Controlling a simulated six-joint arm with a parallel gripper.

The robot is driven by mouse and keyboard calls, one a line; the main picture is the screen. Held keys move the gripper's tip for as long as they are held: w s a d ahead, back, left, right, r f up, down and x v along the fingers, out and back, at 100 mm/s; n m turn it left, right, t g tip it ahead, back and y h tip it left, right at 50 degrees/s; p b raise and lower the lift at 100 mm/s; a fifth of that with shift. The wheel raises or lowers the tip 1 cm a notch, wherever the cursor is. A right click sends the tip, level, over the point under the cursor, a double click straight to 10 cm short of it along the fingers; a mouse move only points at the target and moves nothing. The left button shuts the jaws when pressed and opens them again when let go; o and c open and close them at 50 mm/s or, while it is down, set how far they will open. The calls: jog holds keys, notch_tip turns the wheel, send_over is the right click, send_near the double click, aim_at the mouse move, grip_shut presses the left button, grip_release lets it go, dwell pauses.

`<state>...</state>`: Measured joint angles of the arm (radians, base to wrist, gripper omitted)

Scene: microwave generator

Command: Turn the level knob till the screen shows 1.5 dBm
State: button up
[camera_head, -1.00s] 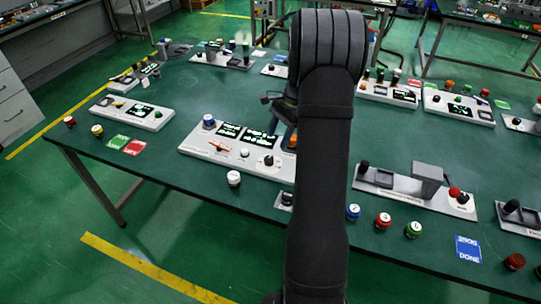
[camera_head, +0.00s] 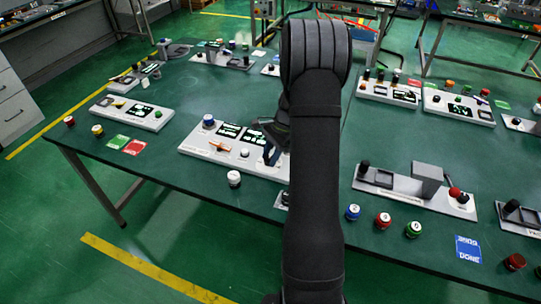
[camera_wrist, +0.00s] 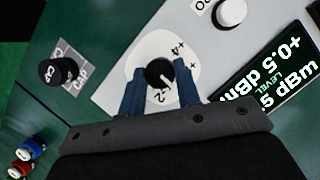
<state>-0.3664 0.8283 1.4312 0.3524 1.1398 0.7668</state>
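The level knob (camera_wrist: 160,73) is black with a white pointer line and sits on a white dial (camera_wrist: 185,50) marked -2, +2 and +4. My gripper (camera_wrist: 160,85) has its two blue fingers on either side of the knob in the wrist view; I see no clear grip on it.
A white knob (camera_wrist: 230,13) stands on the same panel. A black cap (camera_wrist: 58,70) by a CAP label, and blue (camera_wrist: 32,147) and red (camera_wrist: 18,170) caps, lie left on the table. A lever unit (camera_head: 415,190) stands right of my arm.

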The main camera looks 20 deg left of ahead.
jog(key=shift+c, duration=1.3)
jog(key=n+h, duration=0.1)
jog(key=n, duration=0.3)
jog(key=shift+a+n+g+h, duration=0.15)
jog(key=shift+n+g+h, duration=0.25)
jog(key=o, duration=1)
jog(key=v, duration=1.7)
jog(key=shift+w+r, duration=0.1)
jog(key=shift+r, duration=0.1)
